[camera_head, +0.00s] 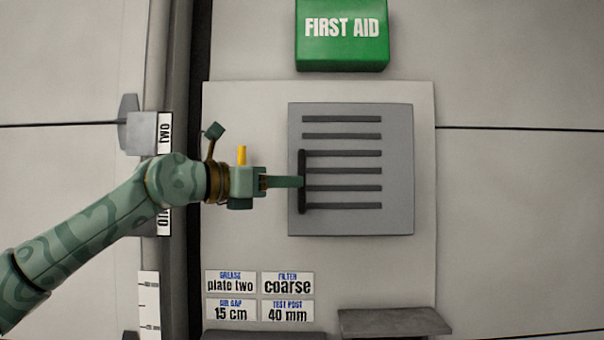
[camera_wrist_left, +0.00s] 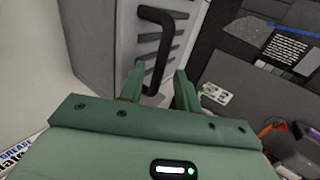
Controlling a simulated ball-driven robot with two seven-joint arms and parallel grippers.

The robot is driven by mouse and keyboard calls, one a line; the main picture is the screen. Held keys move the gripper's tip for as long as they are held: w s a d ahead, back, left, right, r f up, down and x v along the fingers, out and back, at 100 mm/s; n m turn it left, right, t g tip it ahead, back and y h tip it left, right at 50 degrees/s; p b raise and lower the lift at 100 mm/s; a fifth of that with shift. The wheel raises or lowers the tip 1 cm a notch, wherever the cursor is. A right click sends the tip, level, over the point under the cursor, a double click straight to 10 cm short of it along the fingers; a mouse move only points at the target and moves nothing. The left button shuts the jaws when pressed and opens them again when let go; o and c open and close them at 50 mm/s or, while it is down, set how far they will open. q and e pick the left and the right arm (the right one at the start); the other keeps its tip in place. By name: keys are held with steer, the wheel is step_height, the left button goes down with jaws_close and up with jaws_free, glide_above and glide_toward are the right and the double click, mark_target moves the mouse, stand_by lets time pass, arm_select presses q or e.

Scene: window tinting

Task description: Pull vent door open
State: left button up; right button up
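The vent door (camera_head: 397,170) is a grey slotted panel on a pale wall plate. It looks flat against the plate in the head view; I cannot tell whether it is slightly ajar. Its black upright bar handle (camera_head: 302,158) is near the door's left edge. My left gripper (camera_head: 300,182) reaches the lower half of the handle from the left. In the left wrist view the handle (camera_wrist_left: 159,50) comes down between the two green fingers (camera_wrist_left: 160,82). The fingers are apart, with gaps visible beside the bar. My right gripper is in neither view.
A green first aid box (camera_head: 342,50) is above the plate. Grey ledges (camera_head: 395,321) jut out below. Label cards (camera_head: 258,296) are at the plate's lower left. A dark vertical gap (camera_head: 199,60) runs left of the plate. The wall right of the door is clear.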

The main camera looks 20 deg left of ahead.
arm_select(q)
steer(key=p+x, duration=0.1)
steer(key=x, duration=0.3)
steer(key=shift+w+d, duration=0.15)
jaws_close()
